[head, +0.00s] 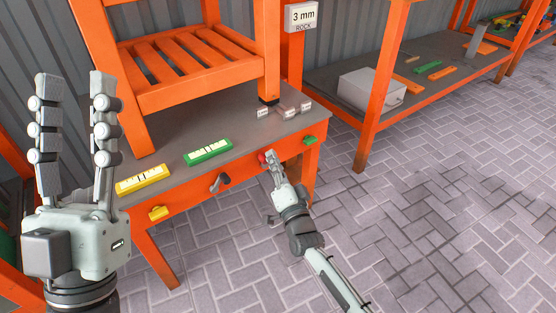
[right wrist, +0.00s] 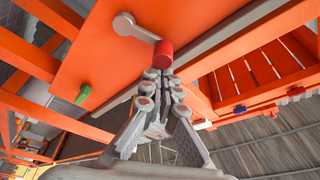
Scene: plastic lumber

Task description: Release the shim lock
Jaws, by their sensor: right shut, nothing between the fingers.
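A lever with a grey arm (right wrist: 138,30) and a red cylindrical knob (right wrist: 165,54) is mounted on the orange front panel of the bench. The red knob also shows in the head view (head: 262,158), beside the right fingertips. My right gripper (head: 269,156) is shut and empty; in the right wrist view its fingertips (right wrist: 160,76) are just by the knob. I cannot tell whether they touch it. My left gripper (head: 72,95) is open and empty, raised with its fingers upward at the left, away from the lever. I cannot tell which part is the shim lock.
The grey bench top (head: 230,127) holds a yellow level-like piece (head: 142,179), a green one (head: 208,152) and small labelled blocks (head: 288,111). The front panel also carries a dark handle (head: 220,182), a yellow piece (head: 158,213) and a green piece (head: 310,140). A "3 mm ROCK" sign (head: 301,17) hangs above.

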